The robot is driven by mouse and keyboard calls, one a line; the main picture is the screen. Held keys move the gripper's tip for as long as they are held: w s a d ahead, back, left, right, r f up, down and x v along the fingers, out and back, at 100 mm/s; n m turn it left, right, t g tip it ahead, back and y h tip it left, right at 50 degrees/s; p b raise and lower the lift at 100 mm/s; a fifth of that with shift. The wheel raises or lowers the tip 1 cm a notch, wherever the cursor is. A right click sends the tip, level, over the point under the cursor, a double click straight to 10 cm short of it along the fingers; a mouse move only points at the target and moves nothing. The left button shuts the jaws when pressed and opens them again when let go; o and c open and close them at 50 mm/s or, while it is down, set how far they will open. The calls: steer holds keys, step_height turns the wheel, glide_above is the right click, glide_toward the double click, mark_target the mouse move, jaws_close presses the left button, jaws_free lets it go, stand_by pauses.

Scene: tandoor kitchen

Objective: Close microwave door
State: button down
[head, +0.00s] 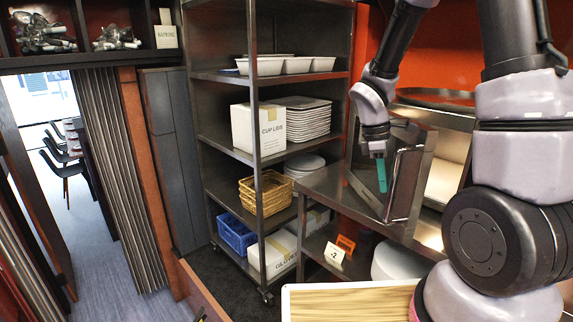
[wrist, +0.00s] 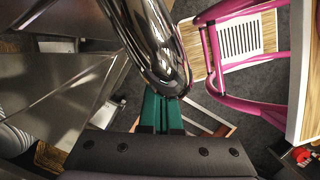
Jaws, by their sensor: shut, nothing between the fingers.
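The microwave (head: 449,150) stands on a steel counter at the right of the head view, its lit inside showing. Its steel door (head: 412,170) is swung open towards me, with a bar handle (head: 391,186) on its outer side. My gripper (head: 381,176) has green fingers, shut and empty, pointing down beside the door near the handle. In the wrist view the closed fingers (wrist: 164,112) end close to a shiny curved metal bar (wrist: 158,48), which looks like the handle. I cannot tell whether they touch it. My arm hides part of the microwave.
A steel shelf rack (head: 258,120) with trays, boxes and baskets stands left of the counter. A wooden-topped table (head: 350,302) is at the front. A pink-framed chair (wrist: 210,50) shows in the wrist view. Dark floor is open between rack and table.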

steer(key=w+d+n, duration=0.2)
steer(key=w+d, duration=0.1)
steer(key=d, duration=0.6)
steer(key=w+d+n+t, duration=0.1)
steer(key=w+d+n, duration=0.1)
steer(key=d, duration=0.8)
steer(key=shift+w+d+n, duration=0.2)
steer(key=shift+w+n, duration=0.2)
steer(key=shift+d+r, duration=0.1)
